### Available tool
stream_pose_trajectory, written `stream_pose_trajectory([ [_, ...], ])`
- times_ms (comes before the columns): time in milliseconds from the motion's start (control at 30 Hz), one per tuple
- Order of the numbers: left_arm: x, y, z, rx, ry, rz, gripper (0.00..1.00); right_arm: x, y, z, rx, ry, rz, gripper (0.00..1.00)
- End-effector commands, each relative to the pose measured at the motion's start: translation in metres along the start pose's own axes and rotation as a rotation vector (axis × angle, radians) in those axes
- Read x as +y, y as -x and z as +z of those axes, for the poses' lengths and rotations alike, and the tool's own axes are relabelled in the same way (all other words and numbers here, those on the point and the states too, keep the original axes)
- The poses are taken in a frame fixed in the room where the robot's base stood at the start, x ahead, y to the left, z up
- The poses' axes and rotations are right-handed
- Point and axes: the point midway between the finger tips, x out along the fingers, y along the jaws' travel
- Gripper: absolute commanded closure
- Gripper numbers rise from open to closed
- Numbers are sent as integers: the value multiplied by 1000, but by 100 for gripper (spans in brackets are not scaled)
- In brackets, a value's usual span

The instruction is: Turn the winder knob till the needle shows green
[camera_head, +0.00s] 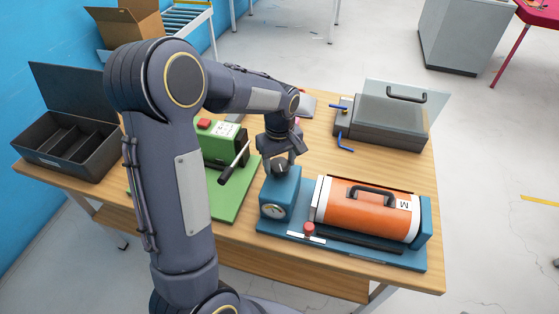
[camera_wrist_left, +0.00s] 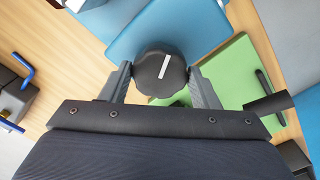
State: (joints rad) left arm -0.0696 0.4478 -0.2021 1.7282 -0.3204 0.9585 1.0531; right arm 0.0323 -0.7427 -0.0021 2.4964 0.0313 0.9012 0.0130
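The black winder knob (camera_wrist_left: 160,73) has a white line across its top, tilted a little from upright in the left wrist view. It sits on top of the blue gauge housing (camera_head: 291,187), and it also shows in the head view (camera_head: 281,168). My left gripper (camera_head: 280,160) reaches down from above, with a finger on each side of the knob, close against it; it appears shut on it. The round dial (camera_head: 272,211) is on the housing's front. Its needle and colours are too small to read surely. My right gripper is not in view.
An orange cylinder (camera_head: 360,211) with a black handle lies on the same blue base, with a red knob (camera_head: 309,229) in front. A green device (camera_head: 222,145) with a lever stands left. A dark open box (camera_head: 65,150) and a grey case (camera_head: 385,118) stand on the wooden table (camera_head: 315,168).

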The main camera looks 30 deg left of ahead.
Motion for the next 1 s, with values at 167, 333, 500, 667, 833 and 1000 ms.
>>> stream_pose_trajectory([
  [167,0,0,0,0,0,0,68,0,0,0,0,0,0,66],
  [333,0,0,0,0,-6,0,70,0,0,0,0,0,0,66],
  [500,0,0,0,0,-46,1,70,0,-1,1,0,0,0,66],
  [667,0,0,0,1,-133,2,70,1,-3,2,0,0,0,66],
  [833,0,0,0,1,-270,2,70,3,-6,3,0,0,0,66],
  [1000,0,0,0,1,-431,1,70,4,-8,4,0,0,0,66],
])
